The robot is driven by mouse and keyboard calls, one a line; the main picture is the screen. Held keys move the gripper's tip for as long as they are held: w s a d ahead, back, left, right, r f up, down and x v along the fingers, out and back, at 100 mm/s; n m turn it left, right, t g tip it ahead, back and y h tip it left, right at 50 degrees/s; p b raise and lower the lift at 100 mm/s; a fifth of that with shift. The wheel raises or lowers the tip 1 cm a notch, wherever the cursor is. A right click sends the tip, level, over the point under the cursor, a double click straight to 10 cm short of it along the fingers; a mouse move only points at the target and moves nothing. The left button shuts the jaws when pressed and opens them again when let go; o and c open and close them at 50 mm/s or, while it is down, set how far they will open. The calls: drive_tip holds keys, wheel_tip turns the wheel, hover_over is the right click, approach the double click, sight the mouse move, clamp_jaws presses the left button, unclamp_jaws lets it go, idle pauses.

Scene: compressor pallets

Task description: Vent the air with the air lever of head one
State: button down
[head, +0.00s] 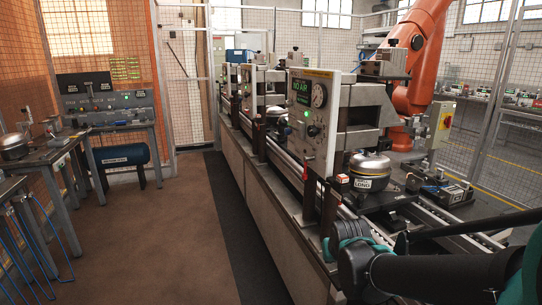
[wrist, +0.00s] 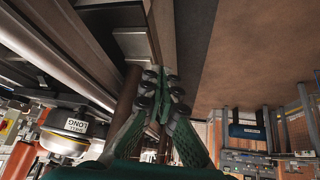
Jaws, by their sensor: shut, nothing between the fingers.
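The nearest test head has a pale upright panel (head: 318,150) with a green-lit display (head: 300,89) that seems to read "NO AIR". A round gauge (head: 319,95), a green light and a dark knob (head: 313,131) sit on this panel. I cannot tell which part is the air lever, or read a head number. My gripper (wrist: 163,78) is shut and empty, its green fingers together in front of a brown post (wrist: 127,98) in the wrist view; I cannot tell whether they touch it. In the head view my own arm mostly hides the gripper, low beside the line.
A compressor (head: 370,171) labelled "LONG" stands on the conveyor beside the panel, and shows upside down in the wrist view (wrist: 66,142). More heads (head: 247,85) line up behind. An orange robot arm (head: 415,50) stands at the back. The brown floor (head: 180,220) at left is clear.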

drive_tip(key=s+f+g, duration=0.2)
drive_tip(key=s+f, duration=0.2)
drive_tip(key=s, duration=0.1)
drive_tip(key=shift+s+a+g, duration=0.15)
drive_tip(key=shift+a+g, duration=0.05)
drive_tip(key=shift+g, duration=0.2)
drive_tip(key=shift+r, duration=0.1)
